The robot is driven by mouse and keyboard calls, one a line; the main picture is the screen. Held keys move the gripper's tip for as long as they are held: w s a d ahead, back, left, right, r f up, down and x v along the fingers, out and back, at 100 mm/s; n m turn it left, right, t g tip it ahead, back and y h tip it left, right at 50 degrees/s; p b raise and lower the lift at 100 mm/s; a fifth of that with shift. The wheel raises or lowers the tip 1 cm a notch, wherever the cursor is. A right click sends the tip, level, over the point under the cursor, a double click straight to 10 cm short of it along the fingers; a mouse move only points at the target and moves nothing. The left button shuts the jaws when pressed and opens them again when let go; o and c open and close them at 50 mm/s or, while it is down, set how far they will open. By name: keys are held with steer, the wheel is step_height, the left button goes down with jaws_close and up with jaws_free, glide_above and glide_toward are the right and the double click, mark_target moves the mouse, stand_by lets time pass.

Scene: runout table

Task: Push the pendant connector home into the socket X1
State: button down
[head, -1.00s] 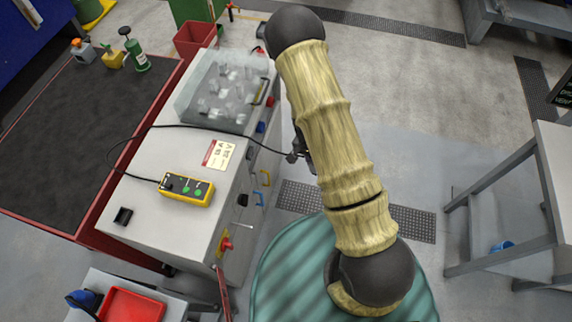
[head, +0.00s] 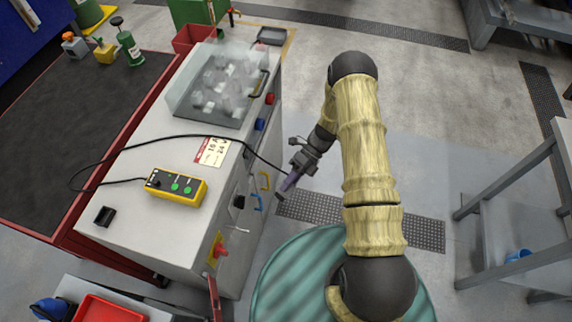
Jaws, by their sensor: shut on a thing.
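The pendant (head: 175,187) is a yellow box with green buttons, lying on the pale cabinet top. Its black cable loops left, then runs across the top to my gripper. My gripper (head: 296,172) is right of the cabinet's front face, shut on the pendant connector (head: 289,184), a small purplish piece tilted down-left at the cable's end. The connector is apart from the cabinet face. A black fitting (head: 239,201) on that face may be the socket X1; its label is too small to read.
A clear-covered box (head: 222,88) stands on the cabinet's far end. A grey bench (head: 520,240) is at right.

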steer(key=w+f+m+t+y+b, duration=0.1)
steer(key=w+m+t+y+b, duration=0.6)
steer(key=m+t, duration=0.5)
steer(key=w+t+y, duration=0.1)
steer(key=w+t, duration=0.1)
steer(key=shift+w+f, duration=0.3)
steer(key=shift+w, duration=0.1)
steer(key=shift+x, duration=2.75)
steer(key=shift+p+x, duration=0.5)
steer(key=shift+x, duration=0.9)
